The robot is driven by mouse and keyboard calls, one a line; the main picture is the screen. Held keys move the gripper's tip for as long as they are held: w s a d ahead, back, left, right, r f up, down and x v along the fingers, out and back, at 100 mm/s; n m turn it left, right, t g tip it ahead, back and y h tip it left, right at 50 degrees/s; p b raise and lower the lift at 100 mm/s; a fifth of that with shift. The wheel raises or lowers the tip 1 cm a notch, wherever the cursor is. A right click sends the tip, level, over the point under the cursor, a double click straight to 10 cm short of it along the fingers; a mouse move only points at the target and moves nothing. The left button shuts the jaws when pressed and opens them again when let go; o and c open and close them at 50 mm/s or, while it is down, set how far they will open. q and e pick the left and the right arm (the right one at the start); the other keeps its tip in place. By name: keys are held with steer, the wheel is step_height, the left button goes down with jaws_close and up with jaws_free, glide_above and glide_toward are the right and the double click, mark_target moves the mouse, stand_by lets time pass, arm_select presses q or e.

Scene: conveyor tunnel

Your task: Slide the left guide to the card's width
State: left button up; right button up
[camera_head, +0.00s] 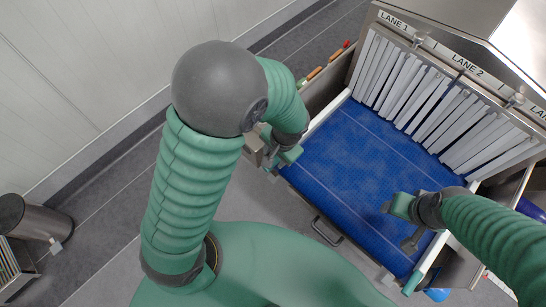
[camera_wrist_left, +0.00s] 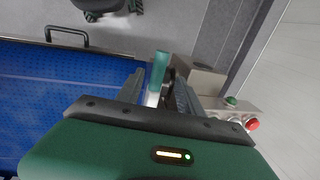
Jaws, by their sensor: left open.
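The left guide (camera_head: 325,112) is a white rail along the left edge of the blue belt (camera_head: 350,165). Its green end piece (camera_wrist_left: 159,68) shows in the left wrist view. My left gripper (camera_wrist_left: 160,95) is open, with one finger on each side of this end piece; whether they touch it I cannot tell. In the head view my left gripper (camera_head: 276,155) is at the guide's near end, partly hidden by my arm. My right gripper (camera_head: 404,225) hangs over the right part of the belt, fingers apart and empty. I see no card in either view.
A second white rail with a green end (camera_head: 414,282) lines the belt's right side. A strip curtain (camera_head: 430,100) under lane labels closes the far end. A grey handle (camera_head: 327,231) is on the near side. A box with green and red buttons (camera_wrist_left: 253,124) stands beside the guide.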

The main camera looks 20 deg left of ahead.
arm_select(q)
steer(key=f, duration=0.4)
steer(key=shift+a+f, duration=0.1)
steer(key=shift+a, duration=0.3)
steer(key=shift+w+d+f, duration=0.1)
steer(key=shift+f, duration=0.15)
steer(key=shift+c, duration=0.3)
jaws_close()
stand_by(0.4)
